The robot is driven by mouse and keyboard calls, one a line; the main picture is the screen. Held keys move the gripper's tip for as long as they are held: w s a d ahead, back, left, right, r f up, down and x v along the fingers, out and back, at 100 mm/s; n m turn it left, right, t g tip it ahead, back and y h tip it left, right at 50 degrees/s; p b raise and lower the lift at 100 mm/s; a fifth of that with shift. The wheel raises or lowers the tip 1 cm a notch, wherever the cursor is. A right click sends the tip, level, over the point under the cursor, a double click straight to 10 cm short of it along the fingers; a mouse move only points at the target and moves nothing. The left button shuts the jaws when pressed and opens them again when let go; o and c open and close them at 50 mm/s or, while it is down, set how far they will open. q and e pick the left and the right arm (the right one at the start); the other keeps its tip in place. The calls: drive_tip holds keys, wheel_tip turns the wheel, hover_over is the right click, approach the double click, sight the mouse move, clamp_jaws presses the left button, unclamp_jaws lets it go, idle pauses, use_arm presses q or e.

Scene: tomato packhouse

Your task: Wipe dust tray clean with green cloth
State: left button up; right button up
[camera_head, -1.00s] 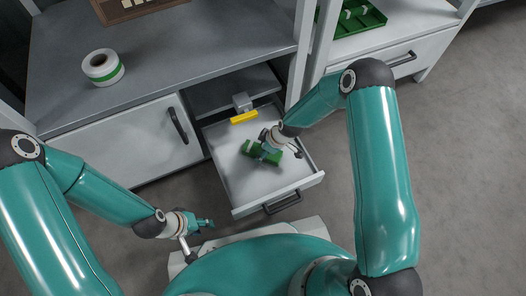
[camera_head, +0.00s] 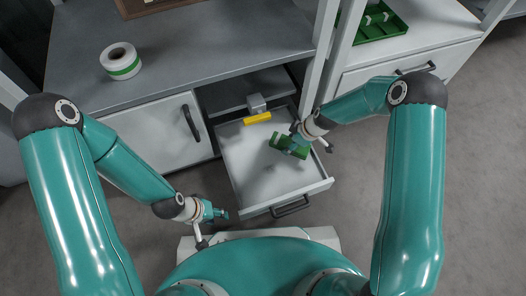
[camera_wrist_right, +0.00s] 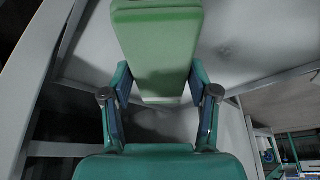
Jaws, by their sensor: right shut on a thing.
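The dust tray (camera_head: 250,165) is an open, white, drawer-like tray pulled out below the grey worktop. Faint dark smudges show on its floor, also in the right wrist view (camera_wrist_right: 228,50). My right gripper (camera_head: 296,142) is shut on the green cloth (camera_head: 279,142), a flat, block-like green pad, near the tray's right wall. In the right wrist view the cloth (camera_wrist_right: 158,45) sticks out between the two fingers; whether it touches the tray floor I cannot tell. My left gripper (camera_head: 217,212) is outside the tray, front left, away from the cloth; its finger opening is too small to tell.
A yellow bar (camera_head: 257,118) below a grey block (camera_head: 256,102) is at the tray's back edge. A roll with a green band (camera_head: 121,62) stands on the worktop (camera_head: 210,50). A green compartment tray (camera_head: 378,22) is on the right counter. A cabinet door (camera_head: 155,135) is left of the tray.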

drive_tip(key=shift+r+p, duration=1.05)
drive_tip(key=shift+r, duration=1.35)
drive_tip(key=shift+r, duration=0.1)
